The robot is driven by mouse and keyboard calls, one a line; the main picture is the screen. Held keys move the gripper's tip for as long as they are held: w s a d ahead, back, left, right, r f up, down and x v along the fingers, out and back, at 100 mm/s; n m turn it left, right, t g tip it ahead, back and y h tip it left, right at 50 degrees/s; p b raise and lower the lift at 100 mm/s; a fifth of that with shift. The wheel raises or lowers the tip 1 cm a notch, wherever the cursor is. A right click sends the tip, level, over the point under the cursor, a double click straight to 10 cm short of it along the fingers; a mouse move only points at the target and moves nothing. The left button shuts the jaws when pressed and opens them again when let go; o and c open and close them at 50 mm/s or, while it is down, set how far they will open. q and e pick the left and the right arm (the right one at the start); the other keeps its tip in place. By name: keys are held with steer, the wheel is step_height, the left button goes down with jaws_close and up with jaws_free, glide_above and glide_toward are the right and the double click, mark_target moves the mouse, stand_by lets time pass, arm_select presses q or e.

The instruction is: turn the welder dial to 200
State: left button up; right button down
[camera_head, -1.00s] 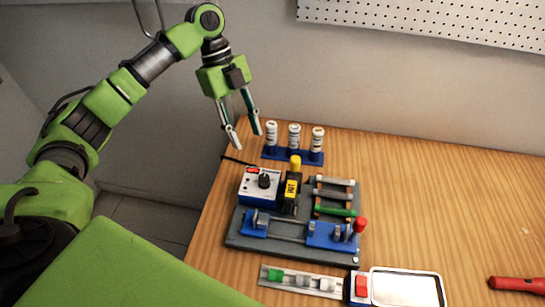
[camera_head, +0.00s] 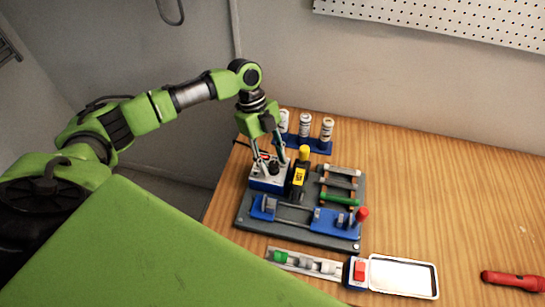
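The welder box (camera_head: 268,182) is blue and white and stands at the back left of the grey board (camera_head: 292,227) on the wooden table. Its black dial (camera_head: 273,168) is partly hidden by my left gripper, and the number it points to cannot be read. My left gripper (camera_head: 269,168) points down over the box, its fingers apart on the two sides of the dial. Whether the fingers touch the dial cannot be told. My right gripper is not in view.
A black and yellow tool (camera_head: 299,173) stands close to the right of the box. White bottles in a blue rack (camera_head: 318,146) stand behind it. A white tray (camera_head: 403,276) and a red flashlight (camera_head: 513,281) lie in front. The table's right side is mostly clear.

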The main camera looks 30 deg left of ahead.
arm_select(q)
steer(key=shift+f, duration=0.2)
jaws_close()
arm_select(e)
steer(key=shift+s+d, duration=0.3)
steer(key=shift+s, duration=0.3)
